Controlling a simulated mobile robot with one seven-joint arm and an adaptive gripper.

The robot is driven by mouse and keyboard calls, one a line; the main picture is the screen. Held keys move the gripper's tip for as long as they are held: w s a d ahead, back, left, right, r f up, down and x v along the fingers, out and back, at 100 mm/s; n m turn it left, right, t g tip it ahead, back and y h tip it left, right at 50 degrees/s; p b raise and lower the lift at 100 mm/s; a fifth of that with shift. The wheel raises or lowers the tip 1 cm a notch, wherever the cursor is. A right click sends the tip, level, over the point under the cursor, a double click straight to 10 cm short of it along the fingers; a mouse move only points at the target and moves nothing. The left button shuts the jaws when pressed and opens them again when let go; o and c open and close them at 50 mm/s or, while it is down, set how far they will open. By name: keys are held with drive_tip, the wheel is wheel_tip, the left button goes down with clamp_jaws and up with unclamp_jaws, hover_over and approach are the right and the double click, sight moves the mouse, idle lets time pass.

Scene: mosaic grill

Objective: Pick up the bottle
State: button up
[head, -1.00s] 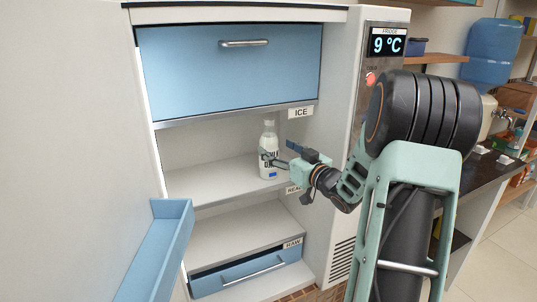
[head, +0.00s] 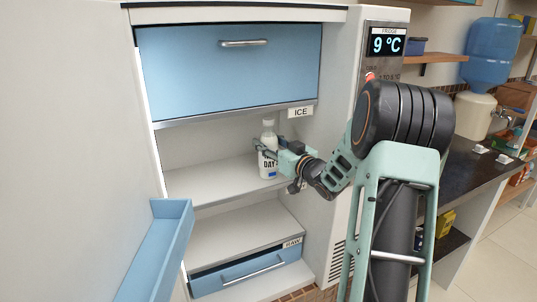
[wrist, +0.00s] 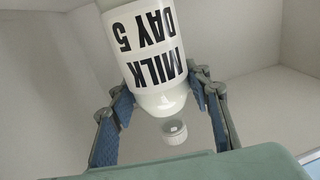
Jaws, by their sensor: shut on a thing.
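The bottle (head: 269,163) is white with a black-lettered label. It is upright at the fridge's middle shelf, and I cannot tell whether its base touches the shelf. In the wrist view the bottle (wrist: 145,45) reads "MILK DAY 5" upside down, with its white cap towards the camera. My gripper (head: 266,148) reaches in from the right and is shut on the bottle's upper part. In the wrist view, the blue pads of my gripper (wrist: 160,98) are on both sides of the bottle.
A blue ICE drawer (head: 230,70) is shut above the shelf (head: 210,182). A blue RAW drawer (head: 235,275) lies below. The open fridge door (head: 75,150) with a blue bin (head: 160,250) bounds the left. The fridge's side wall is close on the right.

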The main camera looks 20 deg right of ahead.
drive_tip(key=c, duration=0.8)
drive_tip(key=shift+o, duration=0.2)
drive_tip(key=shift+r, duration=0.1)
